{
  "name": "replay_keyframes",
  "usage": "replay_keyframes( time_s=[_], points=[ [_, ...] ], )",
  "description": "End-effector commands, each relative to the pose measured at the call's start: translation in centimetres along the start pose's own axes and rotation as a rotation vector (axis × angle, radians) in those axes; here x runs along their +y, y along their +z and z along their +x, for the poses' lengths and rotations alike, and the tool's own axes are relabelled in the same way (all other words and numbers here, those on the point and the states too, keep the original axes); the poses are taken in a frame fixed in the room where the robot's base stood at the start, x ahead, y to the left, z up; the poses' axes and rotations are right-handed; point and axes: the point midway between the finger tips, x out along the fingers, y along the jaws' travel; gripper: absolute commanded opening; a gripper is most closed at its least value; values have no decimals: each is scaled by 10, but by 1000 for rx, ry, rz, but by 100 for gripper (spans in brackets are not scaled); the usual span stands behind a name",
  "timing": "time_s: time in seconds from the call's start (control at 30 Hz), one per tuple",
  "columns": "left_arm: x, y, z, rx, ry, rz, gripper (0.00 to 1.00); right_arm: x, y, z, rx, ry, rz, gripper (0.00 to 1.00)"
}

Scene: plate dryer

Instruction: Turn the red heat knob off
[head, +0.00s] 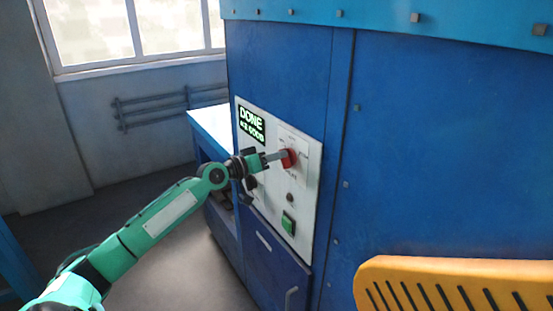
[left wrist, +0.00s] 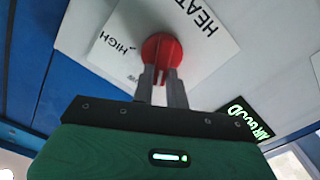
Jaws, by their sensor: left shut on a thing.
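The red heat knob (head: 289,158) sits on the white control panel of the blue machine in the head view. It also shows in the left wrist view (left wrist: 161,47), in front of a white plate lettered "HEAT" and "HIGH". My left gripper (head: 280,156) is at the knob, its two grey fingers shut on the knob's raised grip. The fingers show in the left wrist view (left wrist: 163,75) on either side of that grip. The finger tips hide part of the knob. My right gripper is not in view.
The white panel (head: 313,165) also has a green-lit display (head: 251,121) reading "DONE", a small dark knob (head: 290,197) and a green button (head: 288,223). A slotted yellow-orange part (head: 450,268) is at the lower right.

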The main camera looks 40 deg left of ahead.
Motion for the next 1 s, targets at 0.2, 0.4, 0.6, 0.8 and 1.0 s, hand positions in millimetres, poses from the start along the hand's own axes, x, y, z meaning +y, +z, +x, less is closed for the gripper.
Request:
replay_keyframes(
  time_s=[0.2,0.4,0.6,0.8,1.0],
  points=[
    [-3,-1,0,2,0,-198,0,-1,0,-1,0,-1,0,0],
    [-5,-1,0,2,0,-347,0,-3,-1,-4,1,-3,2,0],
    [-6,-1,0,4,0,-449,0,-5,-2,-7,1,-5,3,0],
    [-7,0,0,4,0,-505,0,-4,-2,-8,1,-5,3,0],
    [-8,0,0,3,0,-523,0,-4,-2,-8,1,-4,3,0]
  ],
)
